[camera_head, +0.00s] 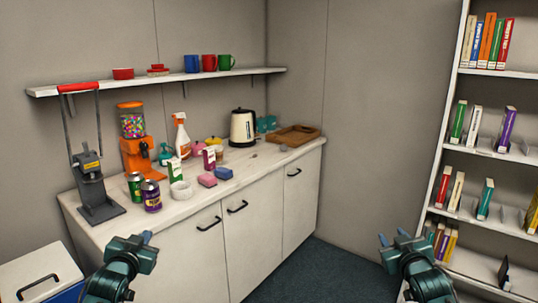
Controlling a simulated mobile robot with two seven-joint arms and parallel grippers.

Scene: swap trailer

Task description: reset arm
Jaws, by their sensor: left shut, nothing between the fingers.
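My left gripper (147,238) is teal and comes in at the bottom left, in front of the cabinet doors. It is shut with nothing in it. My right gripper (385,241) is at the bottom right, in front of the bookshelf's lower left side. It holds nothing that I can see, and its finger gap is too small to judge. Both grippers are apart from the furniture in the picture.
A white counter (120,222) carries a candy dispenser (137,150), spray bottle (181,137), kettle (243,128), wooden tray (293,138), can crusher (93,190) and cans. A wall shelf (110,85) holds mugs. A bookshelf (447,120) stands right. Carpet (325,272) between is clear.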

